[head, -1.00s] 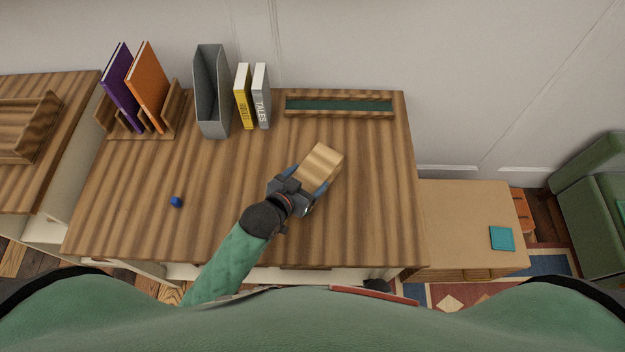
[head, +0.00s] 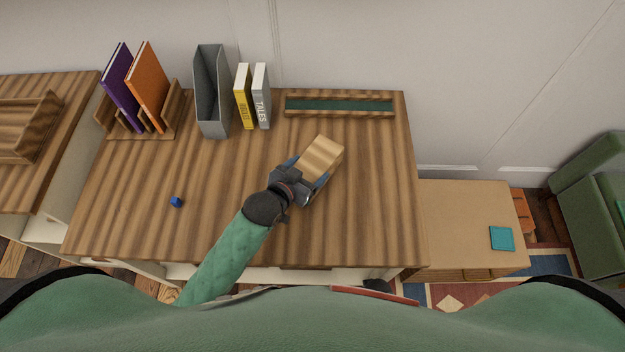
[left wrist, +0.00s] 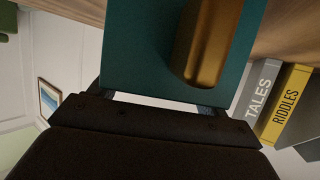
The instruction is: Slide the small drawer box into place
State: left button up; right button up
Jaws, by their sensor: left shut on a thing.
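The small drawer box (head: 323,157) shows in the head view as a light wooden block over the right half of the desk top. My left gripper (head: 304,174) is shut on it from its lower-left side. In the left wrist view the drawer box has a teal front (left wrist: 140,45) with a rounded brass handle (left wrist: 208,42), close before my gripper. I cannot tell whether the box touches the desk top. A long wooden holder with a dark green inside (head: 338,105) lies at the desk's back right, apart from the box. My right gripper is not in view.
A grey file holder (head: 211,95), a yellow book (head: 243,97) and a grey book (head: 261,97) stand at the back. A rack (head: 172,112) with purple and orange books is at back left. A small blue object (head: 176,202) lies front left.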

pick_arm(q)
jog(key=shift+w+d, duration=0.2)
jog(key=shift+w, duration=2.35)
jog(key=shift+w+d, duration=0.15)
jog(key=shift+w, duration=2.4)
jog(key=o, duration=1.2)
jog(key=shift+s+a+r+p, duration=0.25)
jog(key=shift+s+p, duration=0.05)
jog(key=shift+p, duration=0.15)
jog(key=p+v, duration=0.3)
jog(key=v, duration=0.3)
jog(key=shift+p, duration=0.35)
jog(key=shift+s+a+f, duration=0.1)
jog(key=shift+s+f, duration=0.1)
